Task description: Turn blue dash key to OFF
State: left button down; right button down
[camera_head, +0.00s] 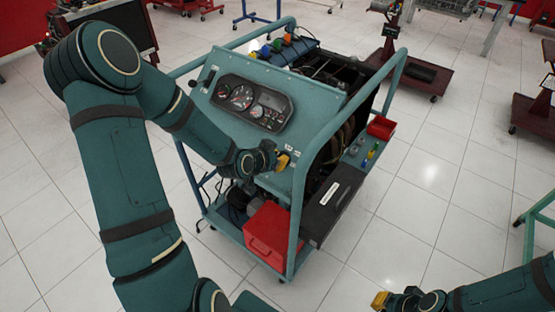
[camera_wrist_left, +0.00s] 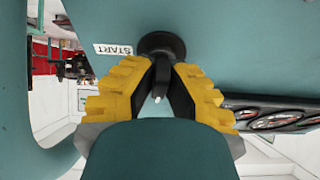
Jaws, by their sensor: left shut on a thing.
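The blue-green engine trainer's dash panel (camera_head: 222,118) faces me, with its gauges on the upper part. My left gripper (camera_head: 280,160) is at the panel's lower right. In the left wrist view its yellow fingers (camera_wrist_left: 160,72) are shut on the key from both sides. The key's turned position is hard to read. The key is hidden in the head view. My right gripper (camera_head: 382,299) is low at the right, away from the trainer; its finger gap does not show clearly.
A gauge cluster (camera_head: 250,102) is up and left of my left gripper. The trainer's tube frame (camera_head: 312,160) rises close to its right. A red box (camera_head: 268,236) and a black case (camera_head: 331,206) are below. Open tiled floor (camera_head: 420,205) lies to the right.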

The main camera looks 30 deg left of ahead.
pick_arm(q)
jog(key=shift+n, duration=0.6)
jog(key=c, duration=1)
grip_release()
jog(key=v, duration=0.7)
jog(key=shift+s+d+r, duration=0.1)
jog(key=shift+s+r, duration=0.05)
jog(key=shift+s, duration=0.05)
